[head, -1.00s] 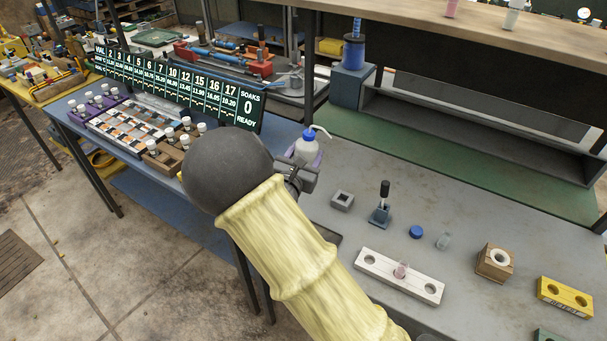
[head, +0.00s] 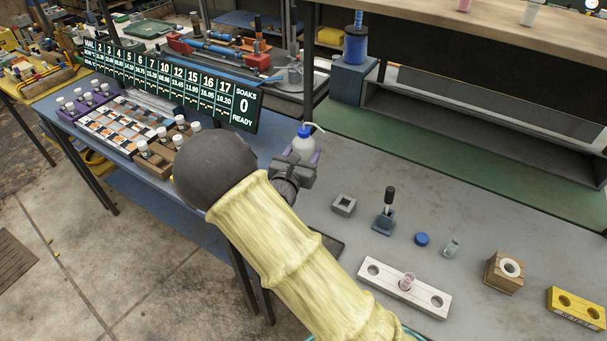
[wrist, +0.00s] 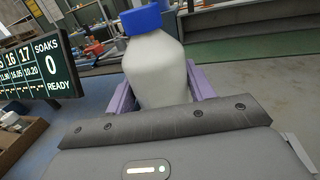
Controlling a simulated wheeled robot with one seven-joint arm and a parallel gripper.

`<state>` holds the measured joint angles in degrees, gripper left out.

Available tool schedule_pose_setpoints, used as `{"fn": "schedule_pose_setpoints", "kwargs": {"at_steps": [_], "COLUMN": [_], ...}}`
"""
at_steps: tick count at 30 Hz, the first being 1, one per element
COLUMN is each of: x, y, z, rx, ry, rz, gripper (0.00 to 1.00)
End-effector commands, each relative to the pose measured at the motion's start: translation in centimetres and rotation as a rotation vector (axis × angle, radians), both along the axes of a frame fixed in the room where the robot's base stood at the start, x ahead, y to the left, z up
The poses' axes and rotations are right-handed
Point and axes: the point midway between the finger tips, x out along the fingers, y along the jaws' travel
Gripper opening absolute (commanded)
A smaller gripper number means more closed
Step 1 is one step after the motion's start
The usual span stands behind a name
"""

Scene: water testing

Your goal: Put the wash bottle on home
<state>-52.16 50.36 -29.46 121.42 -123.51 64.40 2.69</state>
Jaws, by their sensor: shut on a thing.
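The wash bottle (head: 304,144) has a white body, a blue cap and a bent white spout. My gripper (head: 301,160) is shut on it, with its purple fingers on both sides of the body. In the wrist view the wash bottle (wrist: 153,66) stands about upright between the fingers; its lower part is hidden behind my gripper. It is over the left part of the grey bench, near the display board. I cannot tell whether its base touches the bench. No place marked "home" can be made out.
The display board (head: 172,88) stands left of the bottle, behind racks of white-capped vials (head: 165,140). On the grey bench to the right are a square grey holder (head: 344,205), a black-handled tool (head: 388,200), a blue cap (head: 422,239), a white rack (head: 425,296) and a wooden block (head: 504,271).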

Motion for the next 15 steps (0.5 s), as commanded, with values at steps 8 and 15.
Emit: {"fn": "schedule_pose_setpoints", "kwargs": {"at_steps": [8, 15], "x": [0.0, 0.0], "y": [0.0, 0.0], "z": [-3.0, -3.1], "rx": [0.001, 0.000], "ry": [-0.004, -0.002], "rz": [0.000, 0.000], "gripper": [0.46, 0.46]}}
